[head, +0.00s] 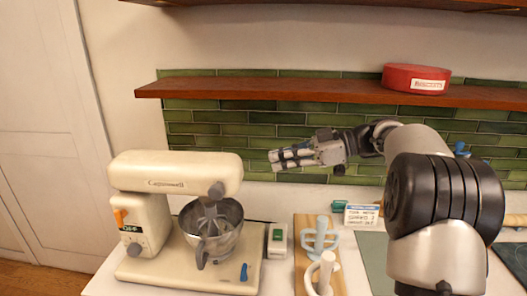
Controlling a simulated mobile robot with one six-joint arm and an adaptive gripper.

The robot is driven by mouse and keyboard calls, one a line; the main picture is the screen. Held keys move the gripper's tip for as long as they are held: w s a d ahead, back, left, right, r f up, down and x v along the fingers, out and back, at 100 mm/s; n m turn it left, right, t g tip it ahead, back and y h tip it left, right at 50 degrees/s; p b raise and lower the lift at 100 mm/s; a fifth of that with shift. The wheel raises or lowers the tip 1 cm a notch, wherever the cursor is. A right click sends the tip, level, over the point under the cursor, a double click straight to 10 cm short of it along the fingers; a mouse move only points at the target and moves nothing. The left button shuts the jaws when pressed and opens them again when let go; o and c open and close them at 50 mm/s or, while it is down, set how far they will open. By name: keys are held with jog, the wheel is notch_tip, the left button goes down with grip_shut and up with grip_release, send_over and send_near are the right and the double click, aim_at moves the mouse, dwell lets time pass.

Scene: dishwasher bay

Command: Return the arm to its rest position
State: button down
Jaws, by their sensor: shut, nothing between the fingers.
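My gripper (275,160) is in the air in the middle of the head view, pointing left, in front of the green tiled wall. Its fingers are together and hold nothing. It is above the counter and below the wooden shelf, apart from both. My arm comes in from the right side and covers part of the counter and the wall there.
A cream stand mixer (175,170) with a metal bowl (228,240) stands at the left. A small white-and-green box (277,240), a wooden board (302,262) with pale attachments, and a label card (361,216) are on the counter. A red tin (416,78) sits on the shelf (300,91).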

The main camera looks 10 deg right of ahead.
jog(key=s+a+f+m+g+h, duration=0.15)
jog(key=s+a+m+h, duration=0.25)
jog(key=s, duration=0.5)
jog(key=s+a+f+m+g+h, duration=0.1)
jog(key=s+a+f+m+h, duration=0.25)
jog(key=s, duration=0.55)
jog(key=s+d+f+m+t+h, duration=0.1)
jog(key=s+f+m+h, duration=0.2)
jog(key=s, duration=0.5)
jog(key=s+d+f+m+t+h, duration=0.1)
jog(key=s+d+f+m+h, duration=0.1)
jog(key=s, duration=0.7)
notch_tip(320, 180, down, 2)
jog(key=shift+f+m+t+h, duration=0.2)
jog(key=shift+m+t+h, duration=0.15)
jog(key=shift+m+h, duration=0.45)
jog(key=c, duration=2.3)
grip_release()
jog(key=shift+d, duration=0.1)
